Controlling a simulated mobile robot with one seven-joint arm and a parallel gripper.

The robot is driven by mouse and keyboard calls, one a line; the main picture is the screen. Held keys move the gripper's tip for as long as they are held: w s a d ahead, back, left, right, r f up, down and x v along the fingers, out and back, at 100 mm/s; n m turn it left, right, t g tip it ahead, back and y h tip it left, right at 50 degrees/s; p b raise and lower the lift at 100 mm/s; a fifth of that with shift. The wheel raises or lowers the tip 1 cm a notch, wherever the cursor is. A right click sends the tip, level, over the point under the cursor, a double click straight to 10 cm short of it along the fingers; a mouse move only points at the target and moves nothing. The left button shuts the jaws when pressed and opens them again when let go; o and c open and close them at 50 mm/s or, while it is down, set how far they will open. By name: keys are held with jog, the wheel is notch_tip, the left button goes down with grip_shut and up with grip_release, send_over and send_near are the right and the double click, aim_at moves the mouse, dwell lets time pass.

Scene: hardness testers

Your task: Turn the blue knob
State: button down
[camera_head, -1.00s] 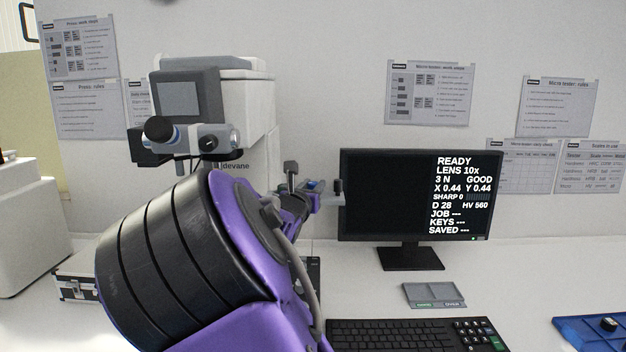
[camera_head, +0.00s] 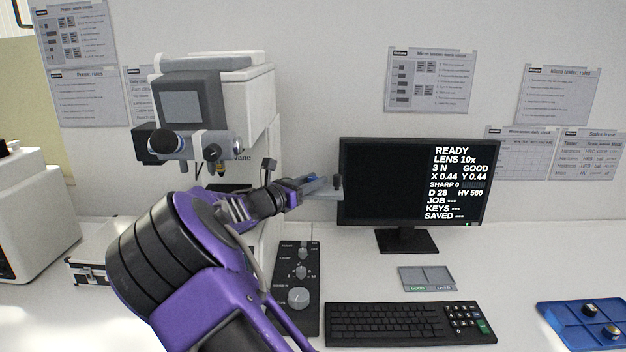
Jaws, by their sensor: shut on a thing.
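The tester (camera_head: 232,98) is a white and grey machine at left centre, with a dark eyepiece (camera_head: 164,142) at its front. My gripper (camera_head: 322,186) is at the right of the tester, in front of the monitor's left edge. A small blue patch, which looks like the blue knob (camera_head: 315,183), shows at its fingers. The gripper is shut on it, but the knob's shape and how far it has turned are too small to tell. My purple and black arm hides the lower part of the tester.
The monitor (camera_head: 385,190) reads READY, LENS 10x, SHARP 0. A black control box (camera_head: 284,318) with dials stands before the tester.

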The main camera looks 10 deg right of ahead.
jog(key=shift+g, duration=0.3)
jog(key=c, duration=0.6)
grip_release()
jog(key=shift+t, duration=0.4)
jog(key=shift+f+n+t+y+b, duration=0.1)
jog(key=shift+n+t+y+b, duration=0.5)
jog(key=shift+n+t+y, duration=0.65)
jog(key=y+b, duration=0.1)
jog(key=n+t+y+b, duration=0.1)
jog(key=b, duration=0.1)
jog(key=shift+f, duration=0.25)
jog(key=n+y+b, duration=0.1)
jog(key=b, duration=0.1)
jog(key=shift+t+b, duration=0.35)
jog(key=n+y+b, duration=0.1)
jog(key=b, duration=0.2)
jog(key=shift+t+y+b, duration=0.25)
jog(key=shift+t+b, duration=0.05)
jog(key=shift+t, duration=0.1)
